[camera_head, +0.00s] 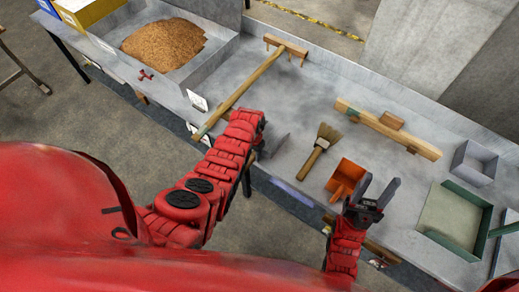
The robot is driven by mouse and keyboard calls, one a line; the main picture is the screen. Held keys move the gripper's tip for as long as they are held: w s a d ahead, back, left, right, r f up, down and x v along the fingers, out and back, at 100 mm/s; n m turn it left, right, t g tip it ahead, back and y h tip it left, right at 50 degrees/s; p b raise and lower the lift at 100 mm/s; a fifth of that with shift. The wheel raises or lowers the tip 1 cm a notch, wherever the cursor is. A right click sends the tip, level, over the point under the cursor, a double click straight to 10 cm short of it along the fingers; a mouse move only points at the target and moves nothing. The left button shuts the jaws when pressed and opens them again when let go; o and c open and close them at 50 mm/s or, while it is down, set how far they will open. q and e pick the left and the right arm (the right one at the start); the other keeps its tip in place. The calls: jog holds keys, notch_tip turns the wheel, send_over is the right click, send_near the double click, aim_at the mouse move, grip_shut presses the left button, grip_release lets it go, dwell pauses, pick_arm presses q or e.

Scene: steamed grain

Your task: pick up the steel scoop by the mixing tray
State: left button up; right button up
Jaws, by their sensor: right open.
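The mixing tray (108,60) is a wide grey tray at the upper left with a heap of brown grain (165,43) in it. My left arm reaches up to the bench edge below the wooden rake. Its gripper (258,148) is mostly hidden behind the arm, so its jaws cannot be made out. A dark grey flat shape (277,143) lies just right of it; I cannot tell whether this is the steel scoop or part of the gripper. No scoop shows clearly beside the tray. My right gripper (377,190) is open and empty, just right of an orange scoop-like pan (347,174).
A wooden rake (255,76) lies slanting right of the tray. A brush (320,147), a wooden bar with a grip (388,126), a grey box (474,163) and a green-rimmed tray (474,252) are on the bench (300,105). The bench's middle is mostly clear.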

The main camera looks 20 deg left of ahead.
pick_arm(q)
grip_shut()
dwell(0.9)
